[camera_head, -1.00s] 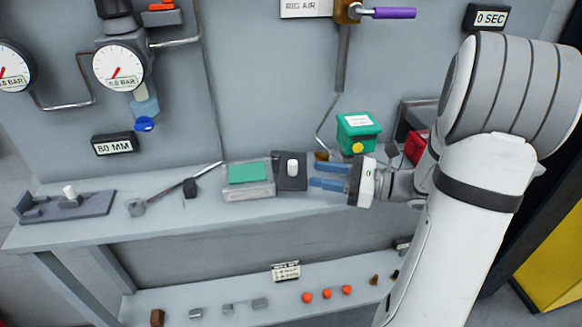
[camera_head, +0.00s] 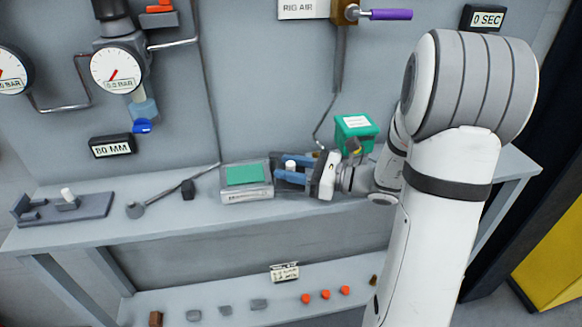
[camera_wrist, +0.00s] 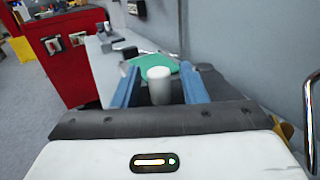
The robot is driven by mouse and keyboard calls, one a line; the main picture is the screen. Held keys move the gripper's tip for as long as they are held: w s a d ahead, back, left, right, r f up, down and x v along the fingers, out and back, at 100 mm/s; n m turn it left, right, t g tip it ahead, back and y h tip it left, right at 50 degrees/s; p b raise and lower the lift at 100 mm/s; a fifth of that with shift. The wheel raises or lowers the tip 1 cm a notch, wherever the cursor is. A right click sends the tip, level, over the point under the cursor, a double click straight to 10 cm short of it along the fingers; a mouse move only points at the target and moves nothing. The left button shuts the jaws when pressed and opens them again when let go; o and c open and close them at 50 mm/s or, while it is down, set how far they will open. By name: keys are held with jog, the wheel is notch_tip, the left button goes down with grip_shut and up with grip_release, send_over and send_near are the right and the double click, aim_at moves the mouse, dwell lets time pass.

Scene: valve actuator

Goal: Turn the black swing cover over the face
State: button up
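The black swing cover (camera_head: 283,186) lies to the right of a clear-sided box with a green face (camera_head: 246,174); the face is uncovered. A white knob (camera_head: 290,165) stands upright on the cover. My gripper (camera_head: 277,168) reaches in from the right, with its blue fingers on either side of the knob. In the wrist view the white knob (camera_wrist: 159,86) stands between the two open fingers, with a gap on each side. The green face (camera_wrist: 152,62) shows beyond it. My fingers hide much of the cover.
A green box (camera_head: 355,132) stands behind my wrist on the bench (camera_head: 120,228). A lever-like rod (camera_head: 175,190) and a dark fixture (camera_head: 62,206) lie to the left. Gauges and pipes are on the wall behind. The lower shelf holds several small parts.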

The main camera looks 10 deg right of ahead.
jog(key=shift+c, duration=0.5)
grip_shut()
